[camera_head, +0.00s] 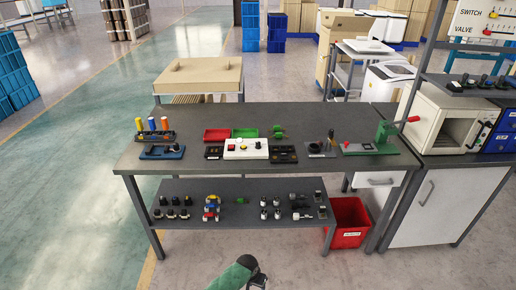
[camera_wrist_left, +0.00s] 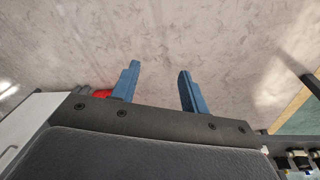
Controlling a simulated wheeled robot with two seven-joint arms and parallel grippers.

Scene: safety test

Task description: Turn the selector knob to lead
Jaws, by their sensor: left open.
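A white control box (camera_head: 246,149) stands in the middle of the grey workbench (camera_head: 190,182). It carries small red and yellow controls; a yellow knob (camera_head: 243,144) shows near its middle, but its pointer and any "lead" label are too small to read. In the left wrist view my left gripper (camera_wrist_left: 158,88) has two blue fingers spread apart, with nothing between them, over bare floor. In the head view a green arm part of mine with a dark end shows at the bottom, in front of the bench and well away from the box. My right gripper is not seen.
Red (camera_head: 217,135) and green (camera_head: 245,133) trays lie behind the box. Dark blocks flank it. A green press (camera_head: 384,135) stands at the right. A lower shelf (camera_head: 225,222) holds several small parts. A red bin (camera_head: 348,222) stands below. Floor in front is clear.

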